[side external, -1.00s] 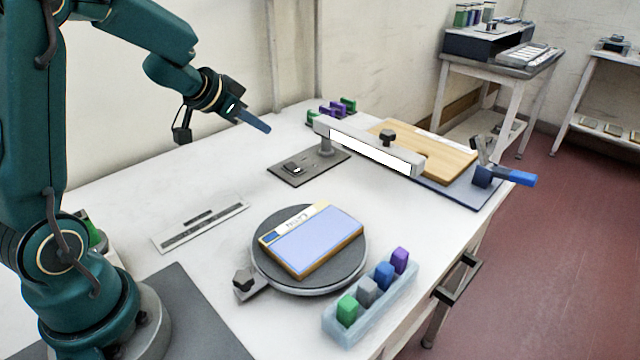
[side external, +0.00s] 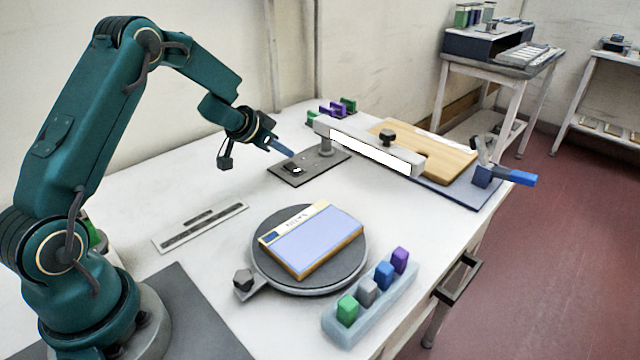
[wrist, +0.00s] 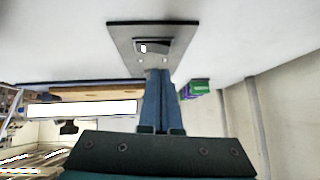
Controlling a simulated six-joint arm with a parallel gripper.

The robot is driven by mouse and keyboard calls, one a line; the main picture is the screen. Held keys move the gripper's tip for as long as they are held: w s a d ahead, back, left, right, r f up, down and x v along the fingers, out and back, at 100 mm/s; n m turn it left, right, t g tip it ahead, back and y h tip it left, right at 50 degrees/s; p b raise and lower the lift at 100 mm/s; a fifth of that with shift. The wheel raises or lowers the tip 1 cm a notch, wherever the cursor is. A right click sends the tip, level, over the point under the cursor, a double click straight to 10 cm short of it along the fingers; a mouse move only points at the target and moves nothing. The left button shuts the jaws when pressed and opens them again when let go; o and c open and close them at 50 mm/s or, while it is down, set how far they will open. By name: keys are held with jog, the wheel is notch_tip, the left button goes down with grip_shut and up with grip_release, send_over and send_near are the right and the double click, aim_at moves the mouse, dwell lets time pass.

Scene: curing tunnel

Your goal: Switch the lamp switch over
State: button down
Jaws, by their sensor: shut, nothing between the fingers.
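The lamp switch (side external: 294,168) is a small dark rocker on a grey base plate (side external: 285,179). A white bar lamp (side external: 372,151) stands on a post at the far end of that plate, and its long face is bright white. In the wrist view the switch (wrist: 152,46) shows on its plate (wrist: 122,36), just beyond the fingertips. My gripper (side external: 289,153) is shut and empty, its blue fingers pointing at the switch from the left and slightly above. In the wrist view the fingers (wrist: 159,72) are together. I cannot tell whether the tips touch the switch.
A round turntable (side external: 265,277) holds a blue-faced block (side external: 318,240). A pale rack (side external: 372,310) with several coloured pieces stands in front. A wooden board (side external: 450,160) lies on a blue base with a blue-handled clamp (side external: 518,177). The table left of the switch plate is mostly clear.

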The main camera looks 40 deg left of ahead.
aim_at(294, 168)
jog(key=shift+a+f, duration=0.15)
jog(key=shift+f, duration=1.1)
